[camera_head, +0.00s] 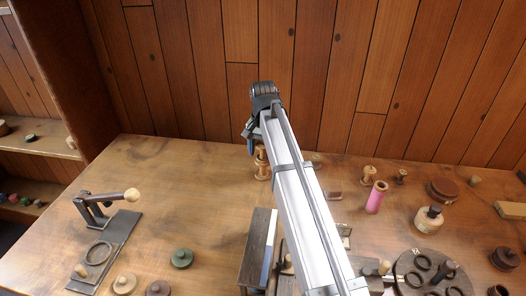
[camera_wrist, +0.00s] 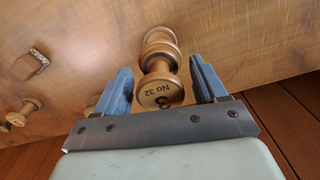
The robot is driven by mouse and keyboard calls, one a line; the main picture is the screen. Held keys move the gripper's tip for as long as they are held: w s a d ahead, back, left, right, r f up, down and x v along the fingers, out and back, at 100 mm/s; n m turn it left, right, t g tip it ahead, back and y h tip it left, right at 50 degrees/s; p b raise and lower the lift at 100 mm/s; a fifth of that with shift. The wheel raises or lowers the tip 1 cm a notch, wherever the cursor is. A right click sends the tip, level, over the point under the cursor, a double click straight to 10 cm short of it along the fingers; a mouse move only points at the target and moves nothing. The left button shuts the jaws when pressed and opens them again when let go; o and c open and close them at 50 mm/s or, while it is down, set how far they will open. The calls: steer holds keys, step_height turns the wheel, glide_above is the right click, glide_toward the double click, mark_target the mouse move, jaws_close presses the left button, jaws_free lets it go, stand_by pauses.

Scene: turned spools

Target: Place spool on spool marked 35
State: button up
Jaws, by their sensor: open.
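In the head view the wooden spool or stack (camera_head: 262,170) stands near the back of the bench, partly hidden by my arm. My gripper (camera_wrist: 163,86) is open, its blue fingers on either side of the spool with gaps showing. It is also in the head view (camera_head: 252,147). No mark 35 is legible in either view.
Small spools (camera_head: 369,175) and a pink spool (camera_head: 376,198) stand to the right. A dark disc with rings (camera_head: 405,265) is at front right. A lever tool (camera_head: 100,208) and a green knob (camera_head: 182,257) are left. Bare bench lies left of my gripper.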

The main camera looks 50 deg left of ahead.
mark_target(263, 145)
step_height(263, 145, up, 12)
stand_by(0.5)
stand_by(0.4)
